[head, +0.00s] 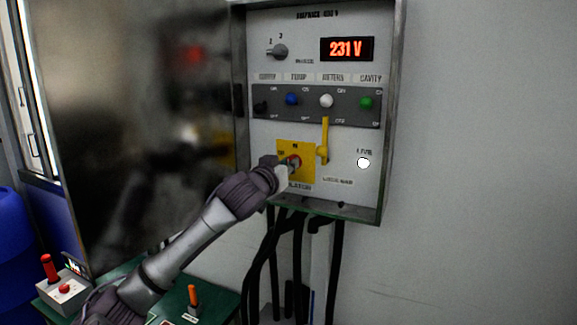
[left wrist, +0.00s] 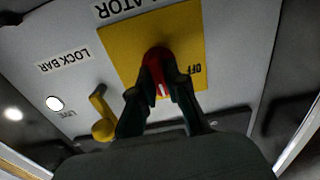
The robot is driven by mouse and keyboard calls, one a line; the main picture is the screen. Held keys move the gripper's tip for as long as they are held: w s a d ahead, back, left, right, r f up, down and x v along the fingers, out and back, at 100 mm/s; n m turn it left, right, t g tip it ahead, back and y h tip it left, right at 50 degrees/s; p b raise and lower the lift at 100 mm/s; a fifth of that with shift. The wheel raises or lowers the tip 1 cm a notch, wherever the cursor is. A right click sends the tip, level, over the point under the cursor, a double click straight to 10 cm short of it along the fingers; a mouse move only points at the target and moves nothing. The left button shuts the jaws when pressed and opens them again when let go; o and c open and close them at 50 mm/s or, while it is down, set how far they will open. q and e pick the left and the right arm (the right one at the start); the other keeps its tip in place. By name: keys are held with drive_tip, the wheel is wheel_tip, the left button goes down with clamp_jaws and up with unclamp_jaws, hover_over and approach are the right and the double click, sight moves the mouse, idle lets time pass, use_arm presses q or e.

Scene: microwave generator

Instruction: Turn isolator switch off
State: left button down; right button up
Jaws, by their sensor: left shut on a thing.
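The isolator switch is a red knob (head: 295,160) on a yellow plate (head: 309,149), low on the open cabinet's panel. In the left wrist view the red knob (left wrist: 157,58) sits between my fingers, and the yellow plate (left wrist: 118,48) appears upside down with OFF printed right of the knob. A white mark shows on the knob between the fingertips. My left gripper (head: 287,166) is shut on the knob; its fingers (left wrist: 162,88) also show in the left wrist view. The gripper partly hides the plate and its lettering. My right gripper is not in view.
The yellow lock bar handle (head: 325,137) stands upright just right of the plate. The white live lamp (head: 363,163) looks lit. The display (head: 347,49) reads 231 V above a row of coloured switches. Black cables (head: 296,265) hang below the cabinet. An open door (head: 140,120) stands left.

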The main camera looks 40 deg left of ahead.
use_arm(q)
drive_tip(key=shift+n, duration=0.3)
drive_tip(key=n, duration=0.2)
drive_tip(key=shift+n+b, duration=0.35)
drive_tip(key=shift+n, duration=0.95)
drive_tip(key=n, duration=0.2)
drive_tip(key=shift+a+n, duration=0.1)
drive_tip(key=shift+n, duration=0.3)
drive_tip(key=n+p, duration=0.2)
drive_tip(key=n, duration=0.2)
drive_tip(key=shift+n, duration=0.3)
drive_tip(key=n+p, duration=0.2)
drive_tip(key=n, duration=0.1)
drive_tip(key=shift+f+n+p, duration=0.1)
drive_tip(key=shift+n+p, duration=0.2)
drive_tip(key=shift+a+f+n+p, duration=0.1)
drive_tip(key=shift+n+p, duration=0.25)
drive_tip(key=shift+n, duration=0.55)
